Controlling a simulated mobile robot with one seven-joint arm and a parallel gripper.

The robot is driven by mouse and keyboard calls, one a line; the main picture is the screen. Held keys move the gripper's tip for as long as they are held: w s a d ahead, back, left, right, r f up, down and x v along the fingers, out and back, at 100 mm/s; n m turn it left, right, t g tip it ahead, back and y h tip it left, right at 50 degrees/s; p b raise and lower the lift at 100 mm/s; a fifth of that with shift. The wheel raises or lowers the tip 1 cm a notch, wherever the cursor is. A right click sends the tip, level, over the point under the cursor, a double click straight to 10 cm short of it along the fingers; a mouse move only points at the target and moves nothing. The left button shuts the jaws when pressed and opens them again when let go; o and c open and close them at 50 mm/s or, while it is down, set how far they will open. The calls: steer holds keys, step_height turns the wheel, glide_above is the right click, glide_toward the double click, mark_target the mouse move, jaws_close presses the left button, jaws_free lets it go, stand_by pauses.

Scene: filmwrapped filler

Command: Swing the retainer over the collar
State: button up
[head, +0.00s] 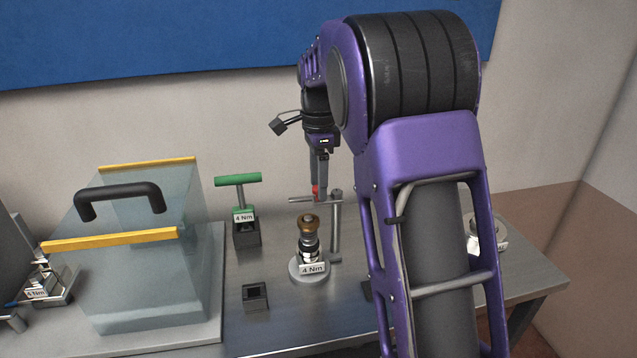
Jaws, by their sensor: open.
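The retainer (329,201) looks like a thin horizontal metal bar on an upright post (336,228), with a small red knob (315,190) on it. The collar (309,221) appears to be the brass-coloured ring on top of a dark and silver fitting (309,244). The fitting stands on a round base with a "4 Nm" label. In this view the bar shows just above and behind the collar; its exact depth is hard to tell. My gripper (318,181) points down, open, with its fingertips at the red knob. Whether the fingers touch the knob is unclear.
A green T-handled tool (239,182) stands in a dark holder to the left. A small empty dark socket block (255,296) sits in front of it. A clear box with a black handle (120,200) fills the left. A round metal part (487,240) lies at right, partly behind my arm.

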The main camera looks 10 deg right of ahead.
steer(key=shift+f, duration=0.1)
jaws_close()
stand_by(0.3)
stand_by(1.1)
